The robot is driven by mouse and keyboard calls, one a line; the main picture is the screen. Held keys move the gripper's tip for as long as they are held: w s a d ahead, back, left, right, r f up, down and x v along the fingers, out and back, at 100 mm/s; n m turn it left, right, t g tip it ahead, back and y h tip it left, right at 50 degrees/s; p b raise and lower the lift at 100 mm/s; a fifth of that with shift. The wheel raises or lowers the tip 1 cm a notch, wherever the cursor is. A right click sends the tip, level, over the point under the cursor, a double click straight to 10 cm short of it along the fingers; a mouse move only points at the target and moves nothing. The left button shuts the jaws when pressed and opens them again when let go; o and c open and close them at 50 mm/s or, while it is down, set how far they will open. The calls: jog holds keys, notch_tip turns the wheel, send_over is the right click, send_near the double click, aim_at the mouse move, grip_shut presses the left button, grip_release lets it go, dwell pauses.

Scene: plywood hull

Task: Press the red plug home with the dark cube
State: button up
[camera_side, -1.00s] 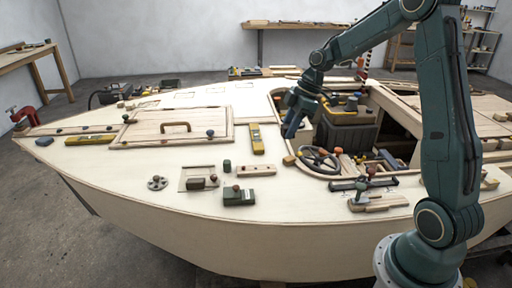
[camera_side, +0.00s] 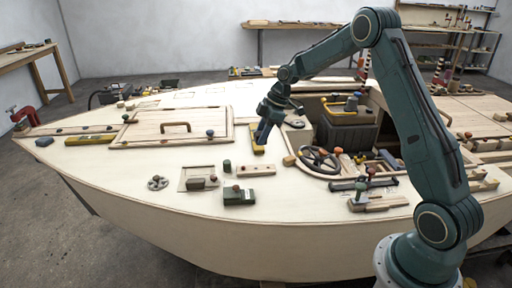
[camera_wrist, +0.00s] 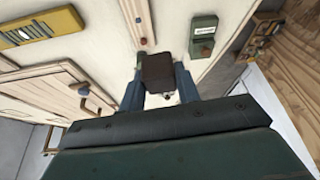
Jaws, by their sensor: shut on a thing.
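My gripper (camera_side: 262,133) is shut on the dark cube (camera_wrist: 158,70), a brown-black block between its two blue fingers in the wrist view. In the side view the fingers point down above the deck by the yellow level, and I cannot make out the cube there. The red plug (camera_wrist: 143,41) is a small round red spot at the near end of a pale wooden strip (camera_wrist: 140,15), just beyond the cube in the wrist view. The strip also shows in the side view (camera_side: 257,170), below and apart from the fingers. I cannot tell how far the plug stands out.
A green box (camera_side: 239,197) with a red knob, seen in the wrist view (camera_wrist: 203,36), stands beside the strip. A hatch with a handle (camera_side: 175,126), a yellow level (camera_wrist: 40,27) and a steering wheel (camera_side: 318,160) are around. Bare deck lies about the strip.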

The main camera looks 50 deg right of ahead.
send_over(242, 167)
jog(key=f, duration=0.5)
jog(key=shift+s+d+f, duration=0.2)
jog(key=shift+d+f, duration=0.1)
jog(key=shift+d, duration=0.05)
jog(key=shift+f, duration=0.15)
jog(key=shift+f, duration=2.55)
jog(key=shift+s+f, duration=0.15)
jog(key=shift+f, duration=0.85)
jog(key=shift+r, duration=0.15)
jog(key=shift+r, duration=2.25)
